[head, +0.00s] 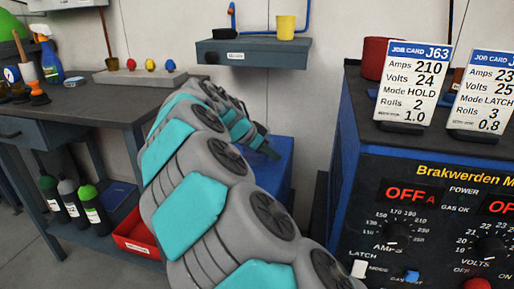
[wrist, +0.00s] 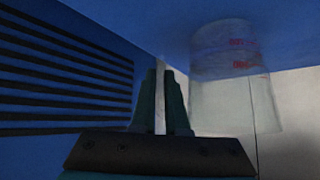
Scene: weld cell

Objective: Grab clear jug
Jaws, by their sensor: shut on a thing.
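The clear jug (wrist: 233,85) is a see-through vessel with red markings, at the upper right of the wrist view. One end of it meets a blue surface, and the picture seems upside down there. My gripper (wrist: 166,75) has its two teal fingers close together, just left of the jug's body. They are shut on the jug, though the part between them is hardly visible. In the head view my gripper (head: 268,150) is small, at the far end of the arm, by a blue cabinet (head: 279,185). The jug cannot be made out there.
A slatted blue panel (wrist: 60,85) is close on the left in the wrist view. A wall shelf (head: 252,55) with a yellow cup (head: 286,27) hangs above the cabinet. A workbench (head: 100,100) stands left; a welding machine (head: 430,215) with job cards stands right.

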